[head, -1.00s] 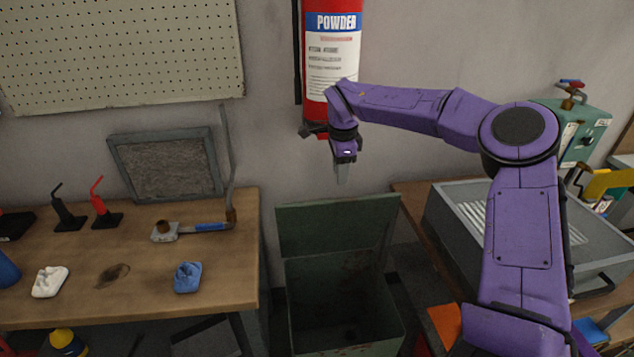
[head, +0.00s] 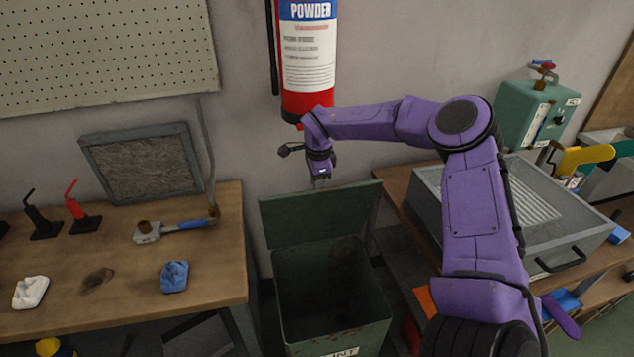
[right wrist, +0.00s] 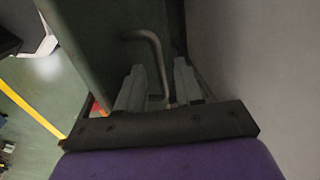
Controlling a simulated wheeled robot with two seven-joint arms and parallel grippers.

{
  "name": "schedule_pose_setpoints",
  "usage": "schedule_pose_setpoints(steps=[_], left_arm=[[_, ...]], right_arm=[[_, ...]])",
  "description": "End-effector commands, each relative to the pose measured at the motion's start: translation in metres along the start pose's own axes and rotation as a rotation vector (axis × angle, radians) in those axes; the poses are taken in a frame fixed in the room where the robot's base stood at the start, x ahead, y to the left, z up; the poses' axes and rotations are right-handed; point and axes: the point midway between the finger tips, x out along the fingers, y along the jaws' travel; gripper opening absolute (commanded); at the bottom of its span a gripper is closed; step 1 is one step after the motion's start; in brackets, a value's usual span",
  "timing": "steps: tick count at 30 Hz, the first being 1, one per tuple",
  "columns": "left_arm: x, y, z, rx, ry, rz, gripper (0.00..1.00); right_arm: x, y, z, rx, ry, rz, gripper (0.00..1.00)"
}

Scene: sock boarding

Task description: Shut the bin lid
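The dark green bin (head: 335,300) stands on the floor between two benches. Its lid (head: 318,218) is open and stands up at the back, near the wall. My right gripper (head: 321,183) is at the lid's top edge, fingers pointing down, with the fingertips partly hidden behind the lid. In the right wrist view its two fingers (right wrist: 160,88) are apart with nothing held between them. The green lid (right wrist: 108,35) is beside them on the left, and a bent grey rod shows beyond them. Whether they touch the lid I cannot tell. My left gripper is out of view.
A red fire extinguisher (head: 307,60) hangs on the wall just above my right gripper. A wooden bench (head: 215,270) is left of the bin. A grey metal basin (head: 575,235) sits on the right bench. The bin's opening is clear.

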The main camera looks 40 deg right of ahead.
Motion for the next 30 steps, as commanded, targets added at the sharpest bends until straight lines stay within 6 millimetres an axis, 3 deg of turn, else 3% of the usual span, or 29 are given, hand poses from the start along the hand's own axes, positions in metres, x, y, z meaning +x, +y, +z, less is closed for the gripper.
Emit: schedule_pose_setpoints(steps=[1,4,5,30], left_arm=[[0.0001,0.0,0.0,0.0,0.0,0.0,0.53],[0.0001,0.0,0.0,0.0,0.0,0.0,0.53],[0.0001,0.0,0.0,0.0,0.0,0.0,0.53],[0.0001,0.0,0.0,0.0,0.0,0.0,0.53]], right_arm=[[0.0001,0.0001,0.0,0.0,0.0,0.0,0.36],[0.0,0.0001,0.0001,0.0,0.0,0.0,0.03],[0.0,0.0001,0.0001,0.0,0.0,0.0,0.0],[-0.0007,-0.0002,0.0003,0.0,0.0,0.0,0.0]])
